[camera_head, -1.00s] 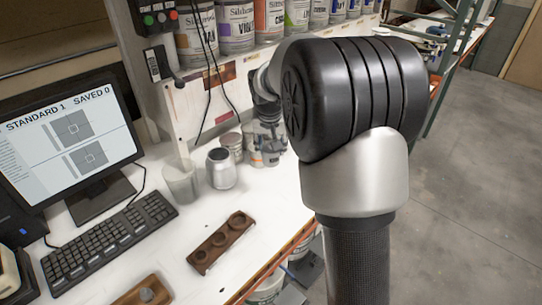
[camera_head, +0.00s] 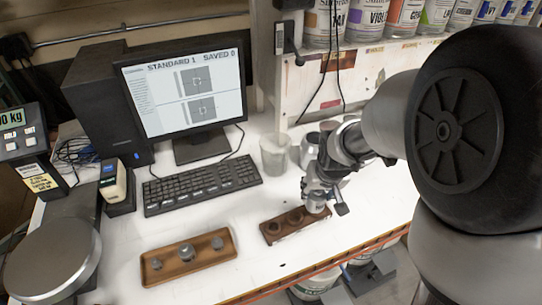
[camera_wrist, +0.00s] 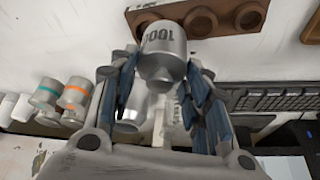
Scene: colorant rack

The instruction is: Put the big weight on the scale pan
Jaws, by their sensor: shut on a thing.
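My gripper (camera_head: 318,192) is shut on a silver metal cylinder with dark lettering, which looks like the big weight (camera_wrist: 161,55). In the head view the weight (camera_head: 316,208) hangs below the fingers at the right end of the dark wooden block. In the wrist view it sits between the fingertips (camera_wrist: 160,80). I cannot tell how high it is above the block. The round grey scale pan (camera_head: 48,262) is at the far left of the head view, empty and well away from my gripper. The scale's display (camera_head: 18,128) stands behind it.
The wooden block (camera_head: 284,229) has empty round recesses. A wooden tray (camera_head: 205,266) with smaller weights lies between it and the pan. A keyboard (camera_head: 200,184), monitor (camera_head: 185,90) and small device (camera_head: 115,185) stand behind. A clear cup (camera_head: 274,155) and cans are near my arm.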

